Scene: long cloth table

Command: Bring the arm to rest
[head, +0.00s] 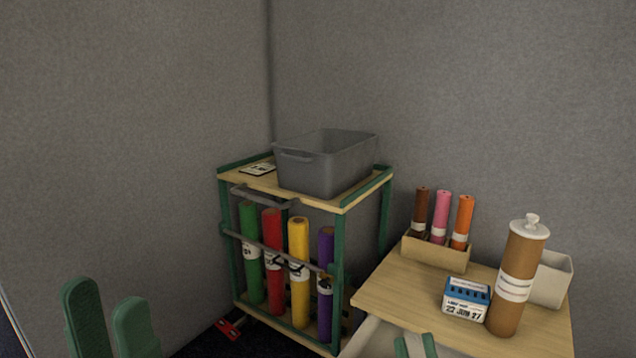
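My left gripper (107,298) shows at the lower left as two green fingers standing up with a gap between them. It is open, with nothing visible between the fingers. My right gripper (415,346) shows only as green tips at the bottom edge, in front of the small wooden table (400,297). Most of it is cut off by the frame, so I cannot tell whether it is open or shut. Both arms are otherwise out of view.
A green-framed cart (337,290) holds several coloured rolls below and a grey bin (330,168) on top. The table carries a wooden holder (432,253) with three rolls, a date block (465,301), a brown cylinder (516,282) and a white container (553,280). Grey walls stand behind.

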